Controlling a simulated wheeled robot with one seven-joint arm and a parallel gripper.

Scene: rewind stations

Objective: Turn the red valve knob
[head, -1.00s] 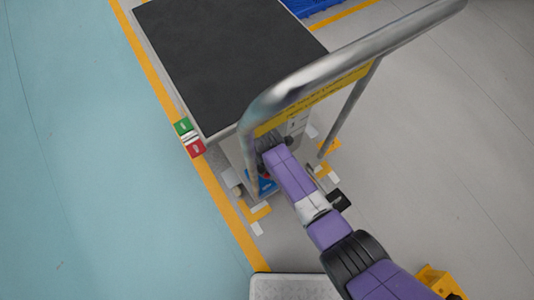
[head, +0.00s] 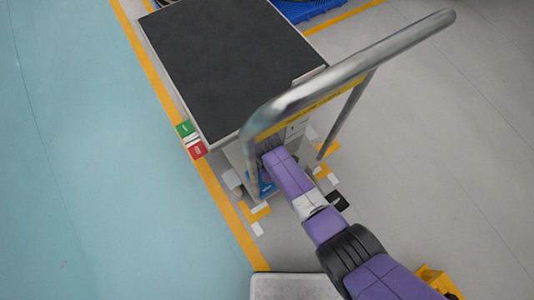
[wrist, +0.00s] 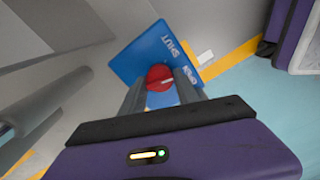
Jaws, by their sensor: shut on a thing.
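The red valve knob (wrist: 160,77) is round, with a pale pointer mark across its face. It sits on a blue plate (wrist: 138,56) lettered SHUT and OPEN; the pointer lies toward the OPEN side. My gripper (wrist: 162,84) is shut on the knob, one grey finger on each side. In the head view, a piece of the blue plate (head: 267,183) shows low on the cart's end, below its handle. My arm and the handle hide the knob and fingers there.
The cart (head: 225,65) has a dark flat top and a thick metal handle (head: 340,75) arching over my arm. A yellow floor line runs along the left; the teal floor there is clear.

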